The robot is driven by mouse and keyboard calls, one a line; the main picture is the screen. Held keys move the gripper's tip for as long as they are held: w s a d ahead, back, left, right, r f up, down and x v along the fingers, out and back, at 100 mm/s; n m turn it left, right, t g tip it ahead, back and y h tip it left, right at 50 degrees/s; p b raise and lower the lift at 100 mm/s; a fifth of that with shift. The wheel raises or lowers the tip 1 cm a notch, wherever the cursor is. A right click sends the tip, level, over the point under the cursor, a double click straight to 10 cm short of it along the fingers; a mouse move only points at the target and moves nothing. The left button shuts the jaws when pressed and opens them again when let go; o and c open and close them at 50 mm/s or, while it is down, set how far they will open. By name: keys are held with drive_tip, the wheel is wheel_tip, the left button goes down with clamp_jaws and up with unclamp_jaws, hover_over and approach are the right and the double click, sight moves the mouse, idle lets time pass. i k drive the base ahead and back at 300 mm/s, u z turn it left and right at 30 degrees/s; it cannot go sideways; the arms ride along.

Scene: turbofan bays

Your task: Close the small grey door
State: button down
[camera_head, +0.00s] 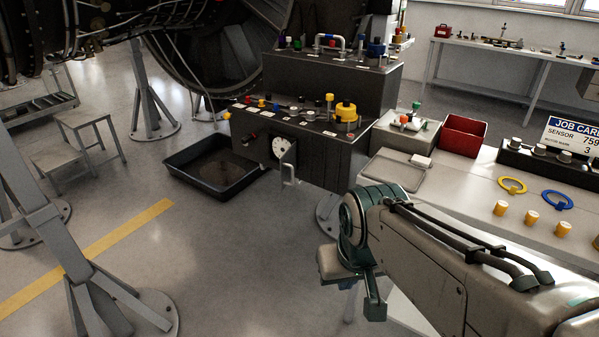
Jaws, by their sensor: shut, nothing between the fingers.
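The small grey door (289,166) is on the front face of the dark console (340,158), just right of a round white dial. It stands open, swung out from the face, with a handle near its lower edge. My gripper (374,308) is at the lower middle, below the teal joint of my arm. It looks shut and empty. It is lower and to the right of the door, apart from it. My own arm hides part of the gripper, and the fingertips show only in part.
A black drip tray (212,190) lies on the floor left of the console. The workbench (470,205) on the right holds a red bin (463,137), a grey tray (395,170), rings and yellow caps. Grey stands (105,290) are at the left. The middle floor is clear.

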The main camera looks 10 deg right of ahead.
sight(287, 163)
drive_tip(key=z, duration=0.55)
drive_tip(key=i, duration=1.15)
drive_tip(key=u, duration=0.35)
